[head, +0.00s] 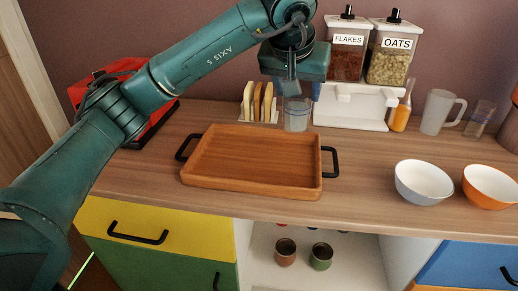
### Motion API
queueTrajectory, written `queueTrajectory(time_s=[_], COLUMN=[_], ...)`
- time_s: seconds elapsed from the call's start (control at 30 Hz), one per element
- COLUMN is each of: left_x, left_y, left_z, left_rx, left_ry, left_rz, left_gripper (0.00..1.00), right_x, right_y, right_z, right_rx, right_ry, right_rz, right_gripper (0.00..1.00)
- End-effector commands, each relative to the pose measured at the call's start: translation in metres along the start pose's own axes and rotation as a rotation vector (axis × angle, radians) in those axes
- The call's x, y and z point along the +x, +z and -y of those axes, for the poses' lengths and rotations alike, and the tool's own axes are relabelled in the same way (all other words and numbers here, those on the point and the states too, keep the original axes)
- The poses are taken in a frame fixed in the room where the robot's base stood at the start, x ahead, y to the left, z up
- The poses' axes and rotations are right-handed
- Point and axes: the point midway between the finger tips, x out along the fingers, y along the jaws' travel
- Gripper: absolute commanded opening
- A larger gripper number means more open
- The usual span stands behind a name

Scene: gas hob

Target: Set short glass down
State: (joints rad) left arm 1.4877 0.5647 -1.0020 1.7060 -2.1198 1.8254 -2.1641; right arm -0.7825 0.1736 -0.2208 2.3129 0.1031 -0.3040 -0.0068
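A short clear glass (297,116) is at the back of the wooden counter, behind the wooden tray and right of the toast rack. It looks upright and its base appears to be at the counter surface. My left gripper (291,90) points down right at the glass's rim. One finger shows in front; the other is hidden, so I cannot tell whether it grips the glass. My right gripper is not in view.
The wooden tray (250,184) with black handles is empty. A toast rack (258,118) stands left of the glass, a white stand (350,112) right of it.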

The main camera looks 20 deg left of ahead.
Motion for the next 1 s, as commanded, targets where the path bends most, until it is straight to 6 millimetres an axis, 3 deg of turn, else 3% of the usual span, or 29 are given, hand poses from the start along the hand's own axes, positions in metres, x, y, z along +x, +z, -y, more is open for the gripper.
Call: queueTrajectory(time_s=[0.2,0.63,1.0], left_x=[0.035,0.074,0.079], left_y=[0.024,0.049,0.051], left_z=[0.0,0.0,0.0], left_rx=[0.001,0.0,0.0], left_ry=[0.001,0.001,0.0], left_rz=[0.002,0.002,-0.002], left_gripper=[0.03,0.03,0.03], right_x=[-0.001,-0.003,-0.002], right_y=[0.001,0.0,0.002], right_z=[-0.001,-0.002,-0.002], right_rx=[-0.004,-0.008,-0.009], right_ry=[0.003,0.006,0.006], right_rz=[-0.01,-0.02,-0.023], right_gripper=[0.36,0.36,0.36])
